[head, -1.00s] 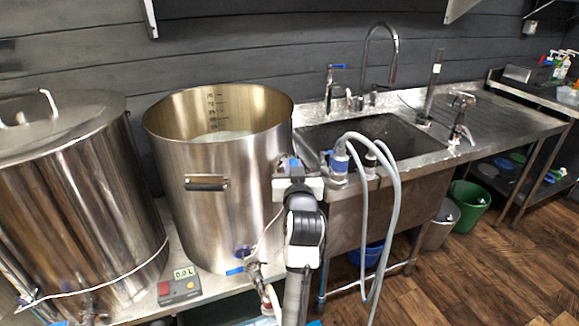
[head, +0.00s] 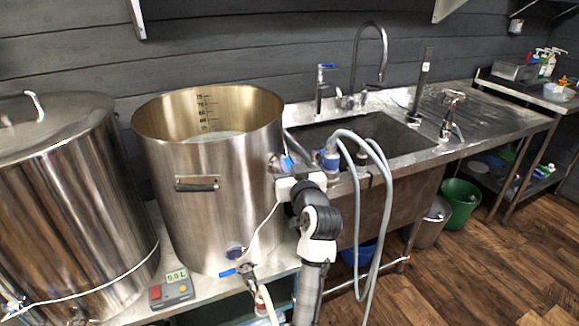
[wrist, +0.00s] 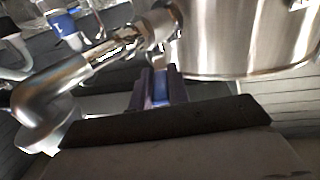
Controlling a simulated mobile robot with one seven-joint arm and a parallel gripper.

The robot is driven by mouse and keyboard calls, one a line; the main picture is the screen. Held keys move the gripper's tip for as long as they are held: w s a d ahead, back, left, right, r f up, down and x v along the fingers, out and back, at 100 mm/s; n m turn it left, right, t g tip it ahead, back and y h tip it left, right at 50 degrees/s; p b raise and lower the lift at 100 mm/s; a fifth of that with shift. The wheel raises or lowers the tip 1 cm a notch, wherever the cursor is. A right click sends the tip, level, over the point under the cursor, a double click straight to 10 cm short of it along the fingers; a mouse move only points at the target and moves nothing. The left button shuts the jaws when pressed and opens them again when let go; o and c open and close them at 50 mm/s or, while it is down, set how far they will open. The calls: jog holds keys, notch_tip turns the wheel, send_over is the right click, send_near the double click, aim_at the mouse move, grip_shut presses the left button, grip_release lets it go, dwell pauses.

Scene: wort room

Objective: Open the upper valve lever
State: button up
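The steel kettle (head: 215,235), open at the top, stands on a bench in the head view. The upper valve (wrist: 155,25) shows in the wrist view as a metal body at the kettle's wall, joined to a bent steel pipe (wrist: 60,85). Its blue lever (wrist: 160,88) lies between my two dark purple fingers, which appear closed on its sides. In the head view my gripper (head: 285,165) is at the kettle's upper right side, with a bit of blue showing there. The fingertips and most of the lever are hidden.
A lower valve with a blue lever (head: 228,272) is near the kettle's foot. Grey hoses (head: 378,215) hang just right of my arm, before the sink (head: 370,135). A lidded kettle (head: 60,200) stands left. A small display box (head: 172,290) sits on the bench.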

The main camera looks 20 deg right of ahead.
jog(key=o, duration=0.4)
jog(key=s+a+b, duration=0.1)
jog(key=s+b, duration=0.2)
jog(key=s, duration=1)
jog(key=shift+s, duration=0.4)
jog(key=shift+a, duration=0.1)
